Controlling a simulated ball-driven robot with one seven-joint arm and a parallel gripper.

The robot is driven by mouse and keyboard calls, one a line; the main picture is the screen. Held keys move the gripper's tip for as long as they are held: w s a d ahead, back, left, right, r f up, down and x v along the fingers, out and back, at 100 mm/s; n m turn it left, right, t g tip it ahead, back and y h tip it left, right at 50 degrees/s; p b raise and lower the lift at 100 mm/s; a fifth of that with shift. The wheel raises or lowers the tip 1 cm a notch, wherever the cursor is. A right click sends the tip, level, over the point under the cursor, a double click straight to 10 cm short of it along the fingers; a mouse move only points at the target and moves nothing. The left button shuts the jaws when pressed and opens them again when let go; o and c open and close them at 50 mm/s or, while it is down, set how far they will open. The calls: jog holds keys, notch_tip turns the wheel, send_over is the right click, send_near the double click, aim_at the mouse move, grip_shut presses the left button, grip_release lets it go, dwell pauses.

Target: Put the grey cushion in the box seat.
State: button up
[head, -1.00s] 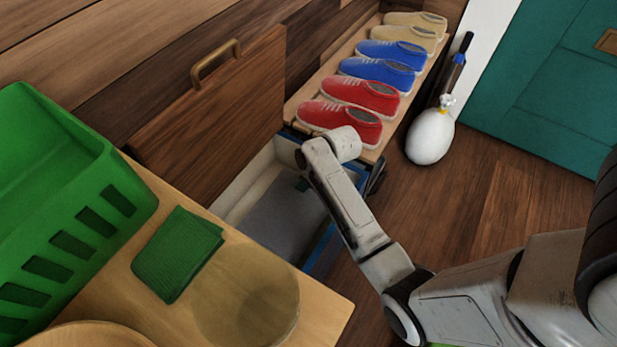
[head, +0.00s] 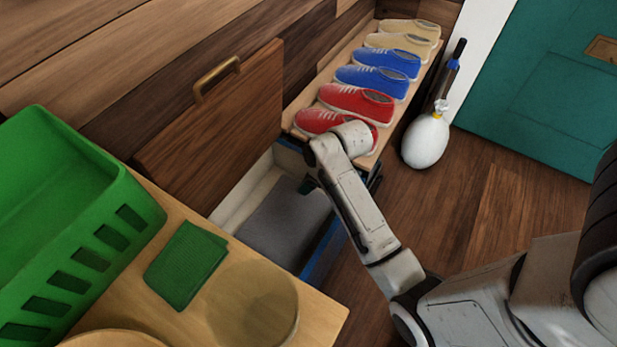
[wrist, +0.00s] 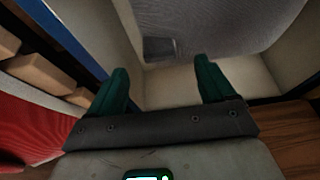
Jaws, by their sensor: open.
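The box seat (head: 238,200) stands open, its brown wooden lid (head: 215,125) with a brass handle raised. Its inner walls are pale and its outer side is blue. The grey cushion (head: 285,222) lies inside, low down, partly hidden by the table and my arm. In the wrist view the cushion (wrist: 225,25) shows beyond my fingers, with pale box surface between. My gripper (wrist: 161,85) is open, with nothing between its green fingers. In the head view my gripper (head: 306,186) is over the far end of the box, mostly hidden by my arm.
A shoe rack (head: 335,83) with red, blue and tan shoes adjoins the box. A light wooden table (head: 315,325) in front holds a green basket (head: 75,210), a green cloth (head: 186,264) and a round disc (head: 252,305).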

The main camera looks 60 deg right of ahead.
jog(key=p+v, duration=0.2)
jog(key=v, duration=0.3)
jog(key=s+a+g, duration=0.3)
jog(key=s+a, duration=1.1)
jog(key=shift+s+a+r+m, duration=0.2)
jog(key=shift+s+m, duration=0.2)
